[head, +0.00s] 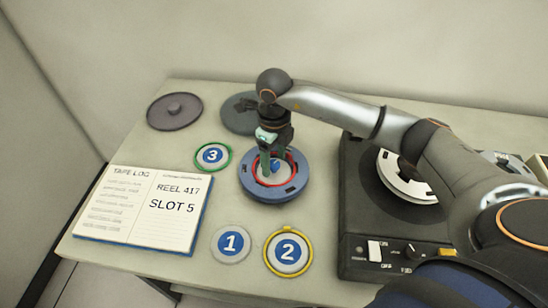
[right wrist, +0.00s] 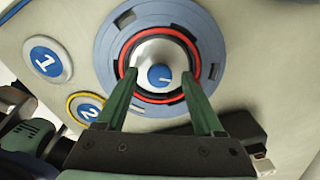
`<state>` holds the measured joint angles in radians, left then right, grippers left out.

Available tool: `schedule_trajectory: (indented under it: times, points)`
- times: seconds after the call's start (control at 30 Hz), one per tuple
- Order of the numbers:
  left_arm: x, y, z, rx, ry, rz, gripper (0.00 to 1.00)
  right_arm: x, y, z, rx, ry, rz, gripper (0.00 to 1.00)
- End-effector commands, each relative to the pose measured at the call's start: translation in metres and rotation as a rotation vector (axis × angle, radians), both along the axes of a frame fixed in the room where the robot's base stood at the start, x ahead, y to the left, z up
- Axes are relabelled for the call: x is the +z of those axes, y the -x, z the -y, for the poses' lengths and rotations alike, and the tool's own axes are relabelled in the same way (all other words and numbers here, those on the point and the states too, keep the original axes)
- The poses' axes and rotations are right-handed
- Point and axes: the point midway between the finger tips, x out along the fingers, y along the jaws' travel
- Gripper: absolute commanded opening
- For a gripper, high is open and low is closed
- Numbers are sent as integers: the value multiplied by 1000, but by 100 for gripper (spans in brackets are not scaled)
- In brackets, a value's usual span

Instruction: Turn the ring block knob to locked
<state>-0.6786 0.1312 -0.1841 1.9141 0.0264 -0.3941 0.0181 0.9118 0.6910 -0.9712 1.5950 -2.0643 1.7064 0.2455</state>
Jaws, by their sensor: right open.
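The ring block (head: 268,195) is a round blue-grey disc with dark slots and a red ring around its centre, lying on the table in the head view. It also shows in the right wrist view (right wrist: 210,55). Its knob is a silver dome with a blue cap (right wrist: 160,76) bearing a short white mark, which points right in the right wrist view. My right gripper (head: 273,166) reaches down over the block's centre, jaws open. Its green fingers (right wrist: 158,76) stand on either side of the knob; I cannot tell whether they touch it. My left gripper is not in view.
An open tape log (head: 146,209) lies at the left, reading REEL 417, SLOT 5. Discs numbered 1 (head: 231,243), 2 (head: 288,252) and 3 (head: 212,156) surround the block. Dark reels (head: 174,111) lie behind. A dark tape machine (head: 362,225) stands close on the right.

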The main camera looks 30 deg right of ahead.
Motion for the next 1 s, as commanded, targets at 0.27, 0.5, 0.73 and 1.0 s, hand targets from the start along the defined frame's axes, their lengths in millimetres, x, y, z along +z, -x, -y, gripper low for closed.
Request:
schedule_trajectory:
  times: [0.27,0.5,0.73,1.0]
  points:
    - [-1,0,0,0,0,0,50,14,-1,0,0,0,3,69]
    - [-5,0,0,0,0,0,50,65,-1,0,1,-1,6,69]
    - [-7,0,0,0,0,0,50,108,-1,0,0,0,3,69]
    - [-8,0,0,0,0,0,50,125,0,0,0,0,0,69]
